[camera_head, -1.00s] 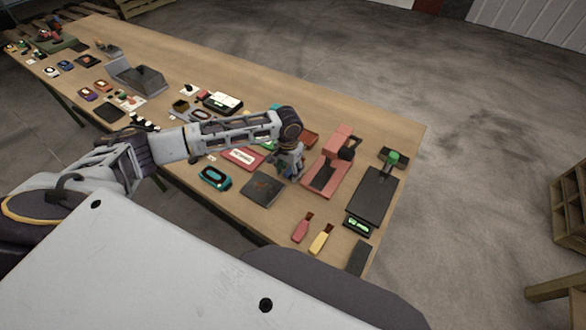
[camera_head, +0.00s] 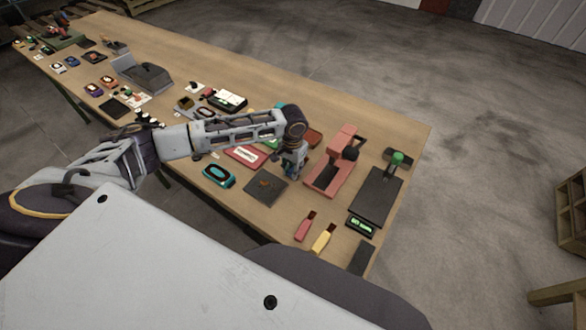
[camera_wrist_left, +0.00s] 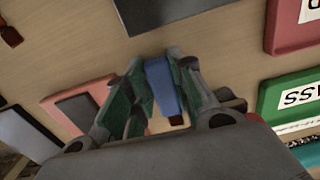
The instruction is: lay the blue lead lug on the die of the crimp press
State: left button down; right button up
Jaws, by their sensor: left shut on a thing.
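The blue lead lug (camera_wrist_left: 163,88) shows in the left wrist view between the two green-padded fingers of my left gripper (camera_wrist_left: 160,68), which are shut on it. In the head view my left gripper (camera_head: 291,166) is over the table, between a dark square mat and the pink-red crimp press (camera_head: 322,183), left of the press. The lug is hard to make out there. In the left wrist view part of a pink body with a dark plate (camera_wrist_left: 78,112) shows at left, apart from the lug. My right gripper is out of view.
The dark mat (camera_head: 256,192) bears a small brown mark or piece. A dark flat plate with a green-lit display (camera_head: 360,225) lies right of the press. Red and yellow-handled pieces (camera_head: 322,240) lie near the front edge. A teal device (camera_head: 218,176) lies left of the mat.

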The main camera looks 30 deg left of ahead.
pick_arm(q)
jog(key=shift+s+d+r, duration=0.3)
jog(key=shift+s+r, duration=0.05)
jog(key=shift+r, duration=0.1)
jog(key=s+d+r+b, duration=0.1)
jog(key=s+d+r, duration=0.5)
jog(key=s+d, duration=0.2)
jog(key=shift+s+d+r, duration=0.35)
jog(key=shift+s+r, duration=0.05)
jog(key=shift+s, duration=0.3)
jog(key=shift+a, duration=0.1)
